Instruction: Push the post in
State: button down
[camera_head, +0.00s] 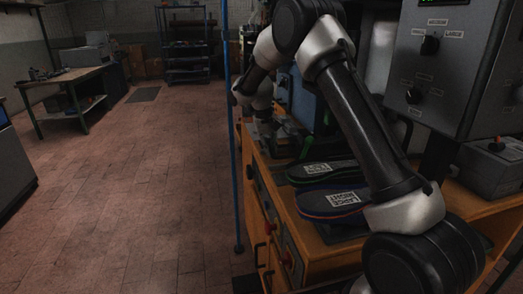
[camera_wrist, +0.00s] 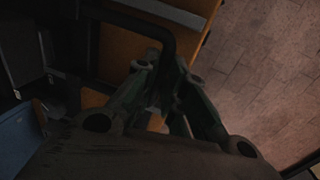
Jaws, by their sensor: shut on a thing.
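In the wrist view my gripper (camera_wrist: 163,78) is shut on the end of a dark bent bar (camera_wrist: 128,18), seen over the orange bench top. The bar runs from the upper left, bends, and comes down to the fingertips. I cannot tell for sure whether this bar belongs to the post. In the head view my gripper (camera_head: 262,112) is small and dark at the far end of the bench, close to a grey metal fixture (camera_head: 283,137). The post cannot be clearly picked out there, as my arm and the dim light hide much of that area.
Two insoles, one with a green edge (camera_head: 300,173) and one marked LARGE RIGHT (camera_head: 318,203), lie on the orange bench (camera_head: 303,238). A grey control box (camera_head: 460,75) stands at right. A thin blue pole (camera_head: 232,150) stands beside the bench. The floor at left is open.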

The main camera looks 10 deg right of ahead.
jog(key=d, duration=0.4)
jog(key=shift+d, duration=0.15)
jog(key=c, duration=1.5)
grip_release()
jog(key=shift+d, duration=0.15)
jog(key=shift+r, duration=0.1)
jog(key=r, duration=0.4)
jog(key=a+r, duration=0.1)
jog(key=r, duration=0.2)
jog(key=a+r, duration=0.1)
jog(key=r, duration=0.3)
jog(key=shift+a+r, duration=0.1)
jog(key=shift+r, duration=0.25)
